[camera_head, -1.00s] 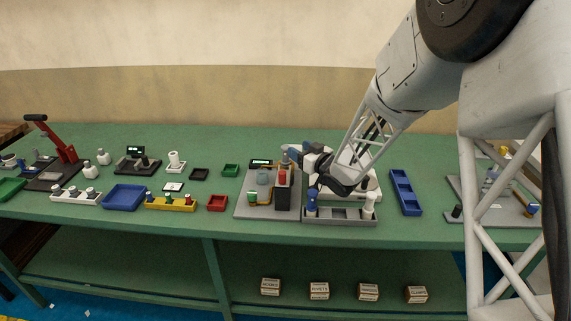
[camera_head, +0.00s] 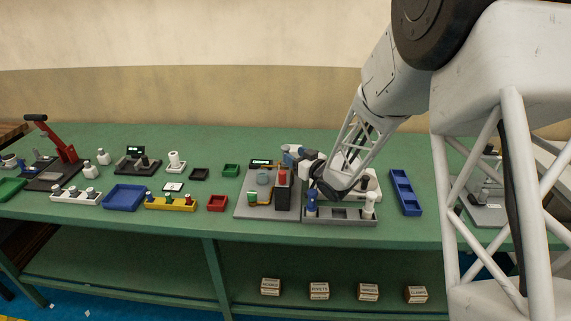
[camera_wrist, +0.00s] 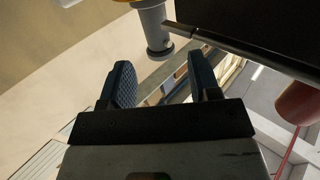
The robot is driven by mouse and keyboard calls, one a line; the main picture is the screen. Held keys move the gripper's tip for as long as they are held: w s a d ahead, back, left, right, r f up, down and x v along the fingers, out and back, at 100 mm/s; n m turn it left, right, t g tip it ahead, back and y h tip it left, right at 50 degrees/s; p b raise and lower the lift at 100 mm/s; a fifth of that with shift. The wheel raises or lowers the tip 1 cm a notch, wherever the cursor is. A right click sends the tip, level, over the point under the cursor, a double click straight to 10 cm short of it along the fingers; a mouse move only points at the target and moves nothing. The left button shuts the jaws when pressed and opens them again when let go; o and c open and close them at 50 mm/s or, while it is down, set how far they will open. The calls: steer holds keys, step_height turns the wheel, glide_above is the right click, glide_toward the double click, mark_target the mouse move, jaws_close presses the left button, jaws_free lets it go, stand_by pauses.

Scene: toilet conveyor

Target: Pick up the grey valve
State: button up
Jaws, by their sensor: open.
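A grey cylindrical part with a flared end and a thin side rod (camera_wrist: 155,28), which looks like the grey valve, shows at the top of the wrist view. It is beyond my fingertips, roughly in line with the gap between them. My gripper (camera_wrist: 160,72) is open, with two blue ribbed fingers apart and nothing between them. In the head view my gripper (camera_head: 289,151) is at the back right of a grey station plate (camera_head: 243,207). There my wrist and gripper cover that corner, so I cannot make out the part clearly.
A black block with a red cylinder (camera_head: 282,176) stands close to my gripper; the red cylinder also shows at right in the wrist view (camera_wrist: 300,102). A grey tray (camera_head: 340,220) with blue and white parts is just right. A blue tray (camera_head: 405,192) lies further right.

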mark_target(286, 150)
steer(key=shift+x, duration=2.7)
jaws_close()
